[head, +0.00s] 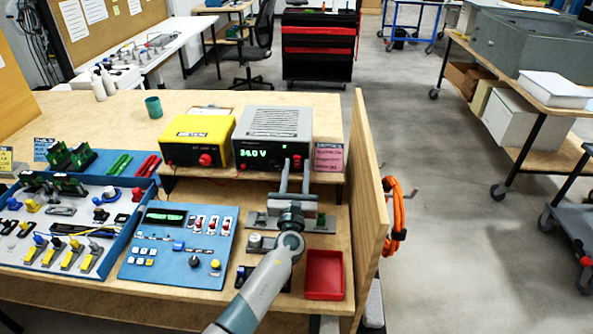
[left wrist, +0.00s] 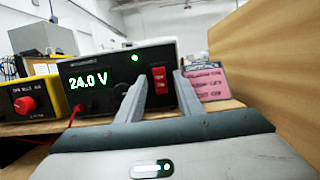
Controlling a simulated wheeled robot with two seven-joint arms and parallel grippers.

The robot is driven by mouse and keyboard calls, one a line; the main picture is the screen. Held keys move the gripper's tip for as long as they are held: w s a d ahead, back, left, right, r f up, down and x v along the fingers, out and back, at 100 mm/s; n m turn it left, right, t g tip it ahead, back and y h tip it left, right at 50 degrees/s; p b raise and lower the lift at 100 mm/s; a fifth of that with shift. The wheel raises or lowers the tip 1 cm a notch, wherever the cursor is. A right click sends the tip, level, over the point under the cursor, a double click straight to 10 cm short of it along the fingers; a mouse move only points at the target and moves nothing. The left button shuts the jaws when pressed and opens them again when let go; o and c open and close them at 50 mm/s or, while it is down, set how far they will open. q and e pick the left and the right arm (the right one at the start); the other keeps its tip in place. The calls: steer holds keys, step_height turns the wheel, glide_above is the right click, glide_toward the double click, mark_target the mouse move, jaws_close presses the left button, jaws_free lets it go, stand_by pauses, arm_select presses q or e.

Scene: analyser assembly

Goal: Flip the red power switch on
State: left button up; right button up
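The grey power supply (head: 272,142) sits on the raised bench shelf, its green display reading about 24.0 V. In the left wrist view, the power supply (left wrist: 95,78) has a lit green lamp (left wrist: 135,58) and the red power switch (left wrist: 160,80) on its black front. My left gripper (head: 296,164) is in front of the right side of that front. Its fingers stand apart with nothing between them, and in the left wrist view the gripper (left wrist: 162,88) frames the switch. I cannot tell whether a fingertip touches the panel. The switch is not clear in the head view. My right gripper is out of view.
A yellow unit (head: 198,138) with a red knob stands left of the supply. A pink note (head: 328,156) and a wooden side panel (head: 369,190) are close on the right. A blue control panel (head: 180,245) and a red tray (head: 324,275) lie on the bench below.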

arm_select(q)
steer(key=shift+s+f, duration=0.1)
steer(key=shift+s, duration=0.1)
steer(key=shift+s+f, duration=0.2)
steer(key=shift+s, duration=0.4)
steer(key=b+v, duration=0.2)
steer(key=v, duration=1.3)
steer(key=shift+s, duration=0.35)
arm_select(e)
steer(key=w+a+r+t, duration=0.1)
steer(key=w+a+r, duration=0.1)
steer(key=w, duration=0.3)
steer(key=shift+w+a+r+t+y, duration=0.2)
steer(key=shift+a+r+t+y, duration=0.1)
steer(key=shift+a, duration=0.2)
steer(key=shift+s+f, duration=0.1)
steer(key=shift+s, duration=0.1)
